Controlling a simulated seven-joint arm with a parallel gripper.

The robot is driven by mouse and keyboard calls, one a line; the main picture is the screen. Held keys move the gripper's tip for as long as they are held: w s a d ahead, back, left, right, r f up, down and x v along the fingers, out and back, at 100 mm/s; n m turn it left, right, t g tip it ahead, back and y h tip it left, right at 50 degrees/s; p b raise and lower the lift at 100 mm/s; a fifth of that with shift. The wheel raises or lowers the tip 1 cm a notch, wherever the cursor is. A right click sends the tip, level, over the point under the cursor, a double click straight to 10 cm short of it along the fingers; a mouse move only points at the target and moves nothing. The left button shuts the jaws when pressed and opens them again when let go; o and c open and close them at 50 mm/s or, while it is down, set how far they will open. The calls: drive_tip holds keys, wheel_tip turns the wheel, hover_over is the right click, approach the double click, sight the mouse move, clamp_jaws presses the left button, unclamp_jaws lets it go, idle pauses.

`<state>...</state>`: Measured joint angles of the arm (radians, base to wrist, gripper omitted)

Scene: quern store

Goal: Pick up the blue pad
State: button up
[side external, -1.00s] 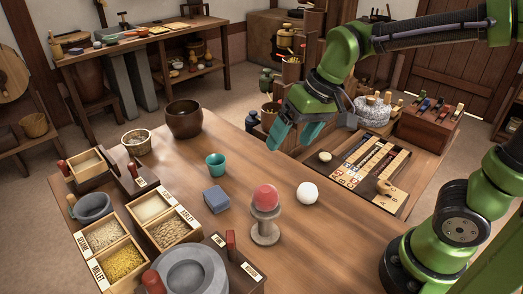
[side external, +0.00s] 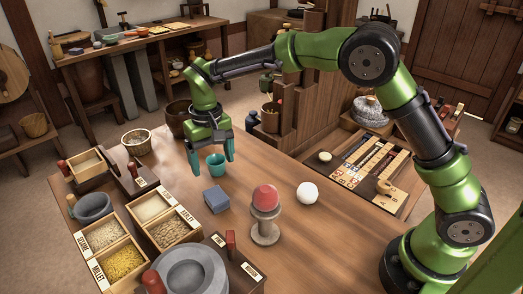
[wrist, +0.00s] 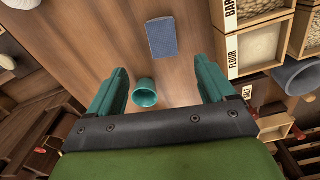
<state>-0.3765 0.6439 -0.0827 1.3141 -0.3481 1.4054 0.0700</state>
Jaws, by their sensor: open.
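The blue pad (side external: 216,199) is a small flat-topped block lying on the wooden table, left of the stand with the red ball. In the wrist view the blue pad (wrist: 162,38) lies beyond my fingertips, between their lines. My gripper (side external: 211,158) is open and empty, pointing down above the table near the teal cup (side external: 215,163). In the wrist view the cup (wrist: 145,93) shows between the fingers of my gripper (wrist: 163,82), nearer the left one. I cannot tell whether a finger touches it.
Grain boxes (side external: 121,262) and a stone quern (side external: 190,274) line the left and front. A dark bowl (side external: 178,121) stands behind.

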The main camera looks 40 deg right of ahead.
sight(216, 195)
drive_tip(key=f, duration=1.2)
drive_tip(key=shift+a+f, duration=0.2)
drive_tip(key=shift+c, duration=0.3)
drive_tip(key=c, duration=1)
